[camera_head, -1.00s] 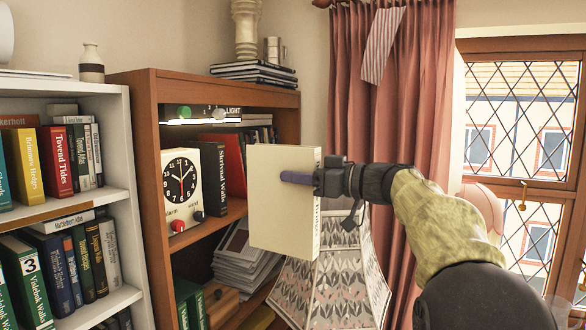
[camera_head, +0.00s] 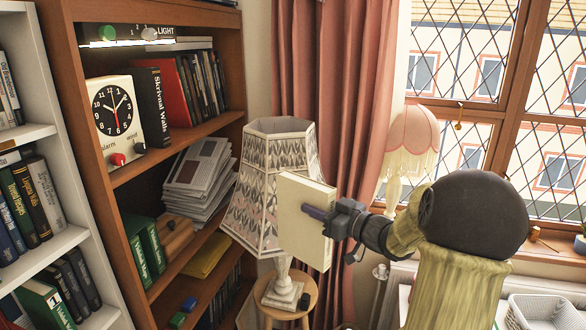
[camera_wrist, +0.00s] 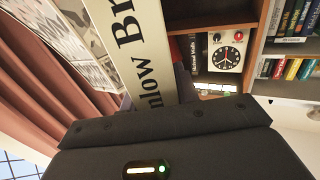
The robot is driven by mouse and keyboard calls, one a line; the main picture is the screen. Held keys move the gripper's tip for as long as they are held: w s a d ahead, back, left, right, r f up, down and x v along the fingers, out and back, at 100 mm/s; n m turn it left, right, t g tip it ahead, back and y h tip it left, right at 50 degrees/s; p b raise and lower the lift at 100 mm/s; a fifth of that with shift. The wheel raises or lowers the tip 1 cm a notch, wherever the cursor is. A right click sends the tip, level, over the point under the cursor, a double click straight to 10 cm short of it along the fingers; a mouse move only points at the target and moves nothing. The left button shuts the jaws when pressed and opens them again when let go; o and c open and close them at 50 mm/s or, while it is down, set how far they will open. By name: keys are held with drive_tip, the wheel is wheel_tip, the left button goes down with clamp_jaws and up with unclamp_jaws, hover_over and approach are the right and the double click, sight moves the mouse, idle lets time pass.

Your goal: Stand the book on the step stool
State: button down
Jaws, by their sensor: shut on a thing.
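The book is cream-coloured (camera_head: 304,228) and upright in the middle of the head view, held in the air in front of the curtain and close to the patterned lampshade. My gripper (camera_head: 320,213) is shut on it from the right, with a finger across its face. In the wrist view, the book's pale spine (camera_wrist: 135,45) shows large black letters, partly cut off by the frame edge and my gripper's dark body. I cannot make out a step stool for sure in either view.
A lamp with a patterned shade (camera_head: 268,180) stands on a small round wooden stool (camera_head: 300,308). A brown bookcase (camera_head: 105,200) is on the left, with a clock (camera_head: 115,110). A pink fringed lamp (camera_head: 411,140) stands by the window. A white basket (camera_head: 545,312) is at lower right.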

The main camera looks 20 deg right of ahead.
drive_tip(key=s+d+f+m+t+h+b, duration=0.1)
drive_tip(key=s+d+f+h, duration=0.1)
drive_tip(key=s+f, duration=0.35)
wheel_tip(320, 180, down, 59)
drive_tip(key=w+b, duration=0.1)
drive_tip(key=b, duration=5.7)
drive_tip(key=shift+w+a, duration=0.25)
drive_tip(key=shift+s+r, duration=0.1)
